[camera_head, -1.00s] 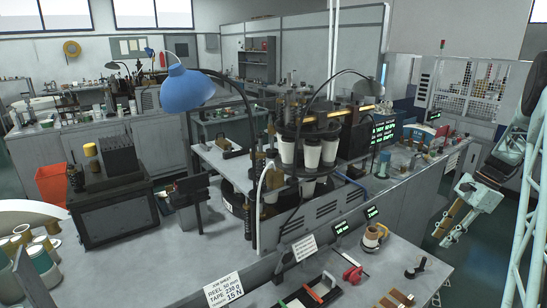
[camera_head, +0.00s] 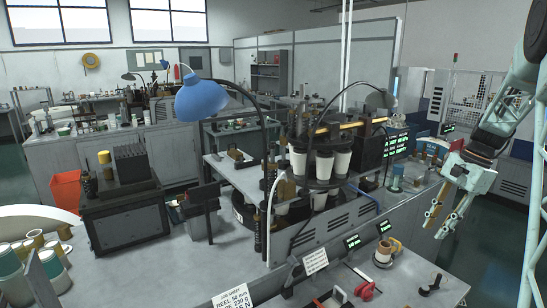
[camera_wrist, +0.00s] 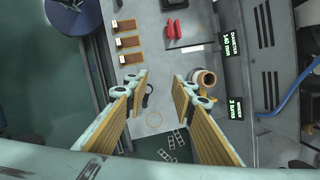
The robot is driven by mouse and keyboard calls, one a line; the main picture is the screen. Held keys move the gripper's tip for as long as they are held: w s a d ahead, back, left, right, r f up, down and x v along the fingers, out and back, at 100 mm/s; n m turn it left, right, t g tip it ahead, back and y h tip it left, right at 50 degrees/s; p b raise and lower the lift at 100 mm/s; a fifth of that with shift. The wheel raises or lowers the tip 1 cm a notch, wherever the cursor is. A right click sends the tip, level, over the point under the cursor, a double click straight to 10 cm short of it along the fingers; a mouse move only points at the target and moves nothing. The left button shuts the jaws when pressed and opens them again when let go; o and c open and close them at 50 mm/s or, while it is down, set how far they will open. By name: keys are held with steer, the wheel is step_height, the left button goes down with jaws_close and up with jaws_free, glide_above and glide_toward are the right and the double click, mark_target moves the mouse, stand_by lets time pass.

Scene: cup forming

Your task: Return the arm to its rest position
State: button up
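My gripper (camera_head: 434,229) hangs at the right side of the head view, below my arm, with its two fingers apart and pointing down. It is in the air over or beside the right end of the grey workbench (camera_head: 415,262); its exact height is hard to tell. In the wrist view my gripper (camera_wrist: 160,83) is open, with two tan-padded fingers and nothing between them. A tan tape roll or cup-like piece with a handle (camera_wrist: 204,78) lies below, right of the fingers. It also stands on the bench in the head view (camera_head: 386,252).
The cup-forming machine (camera_head: 321,166) with white cups stands left of my gripper. Red pieces (camera_wrist: 174,28) and several wooden blocks (camera_wrist: 128,42) lie on the bench. Dark floor (camera_head: 488,250) is free at the right.

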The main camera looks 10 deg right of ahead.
steer(key=s+a+r+n+h+b, duration=0.1)
steer(key=s+a+r+n, duration=0.2)
steer(key=s+a+r, duration=0.45)
steer(key=s+a+r+n+t+h+b, duration=0.15)
steer(key=a+r, duration=0.25)
steer(key=a, duration=0.7)
steer(key=s+a+r+n+g, duration=0.1)
steer(key=s+a+r+n, duration=0.35)
steer(key=a, duration=0.55)
steer(key=s+a+f+n+t+b, duration=0.1)
steer(key=s+a+n, duration=0.2)
steer(key=s+a, duration=0.4)
steer(key=s+a+f+n+t+b, duration=0.1)
steer(key=s+a+n, duration=0.3)
steer(key=s, duration=1.5)
steer(key=shift+a+n+t+h+b, duration=0.3)
steer(key=shift+a+t+h, duration=0.15)
steer(key=shift+a, duration=0.9)
steer(key=shift+d, duration=0.1)
